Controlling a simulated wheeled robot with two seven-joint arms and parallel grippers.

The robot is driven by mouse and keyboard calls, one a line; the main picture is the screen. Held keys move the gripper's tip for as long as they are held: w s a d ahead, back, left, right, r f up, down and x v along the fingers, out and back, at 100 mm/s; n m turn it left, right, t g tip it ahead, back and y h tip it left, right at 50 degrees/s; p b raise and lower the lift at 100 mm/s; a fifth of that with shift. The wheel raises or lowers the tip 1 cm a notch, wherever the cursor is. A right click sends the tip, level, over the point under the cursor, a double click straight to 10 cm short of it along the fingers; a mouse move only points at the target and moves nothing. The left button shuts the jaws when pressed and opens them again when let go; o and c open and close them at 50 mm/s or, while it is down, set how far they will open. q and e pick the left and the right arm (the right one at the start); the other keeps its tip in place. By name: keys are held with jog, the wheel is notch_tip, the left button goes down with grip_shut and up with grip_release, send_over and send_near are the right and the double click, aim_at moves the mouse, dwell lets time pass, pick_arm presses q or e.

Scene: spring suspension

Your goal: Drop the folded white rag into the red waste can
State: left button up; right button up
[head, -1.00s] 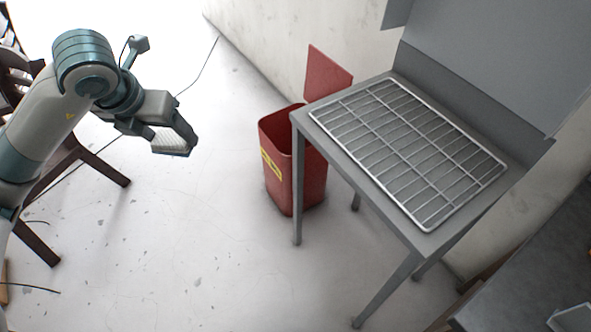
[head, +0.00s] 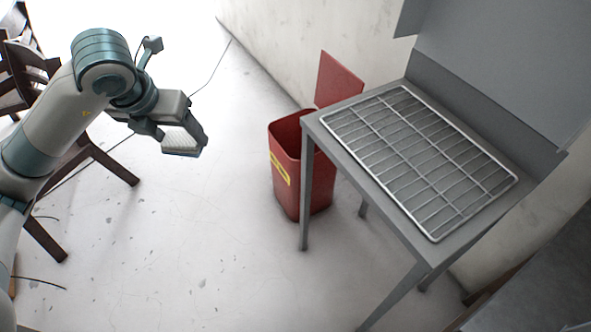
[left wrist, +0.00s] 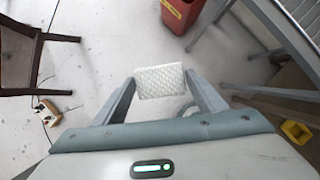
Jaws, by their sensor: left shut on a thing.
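My left gripper (head: 190,137) is shut on the folded white rag (head: 181,141) and holds it in the air, left of the can in the head view. In the left wrist view the rag (left wrist: 160,81) sits between the two fingertips. The red waste can (head: 287,170) stands on the floor, its red lid (head: 340,79) raised behind it and a yellow label on its front. It also shows at the top of the left wrist view (left wrist: 176,14), apart from the rag. My right gripper is not in view.
A grey metal table (head: 345,160) with a wire rack (head: 420,160) stands right of the can and hides part of it. A dark wooden chair (head: 105,158) is at the left, with cables and a power strip (left wrist: 46,113) nearby. The floor between gripper and can is clear.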

aim_at(187, 152)
pick_arm(q)
jog(key=shift+f, duration=0.1)
jog(key=shift+s+d+f+m, duration=0.15)
jog(key=shift+m, duration=0.45)
jog(key=m, duration=0.1)
jog(key=f+m+h, duration=0.1)
jog(key=m, duration=0.1)
jog(key=s+d+m+g+h, duration=0.1)
jog(key=m, duration=0.1)
jog(key=shift+f, duration=0.4)
jog(key=m, duration=0.2)
jog(key=f+m+g+h, duration=0.1)
jog(key=shift+s+d+m, duration=0.35)
jog(key=shift+d+m, duration=0.05)
jog(key=s+d+f+m+g+y, duration=0.1)
jog(key=s+f+m+g, duration=0.1)
jog(key=m, duration=1)
jog(key=s+d+f+m+g+y, duration=0.1)
jog(key=m+g, duration=0.4)
jog(key=m, duration=0.8)
jog(key=s+d+y, duration=0.1)
jog(key=s, duration=0.1)
jog(key=shift+s+f, duration=0.35)
jog(key=shift+s, duration=0.05)
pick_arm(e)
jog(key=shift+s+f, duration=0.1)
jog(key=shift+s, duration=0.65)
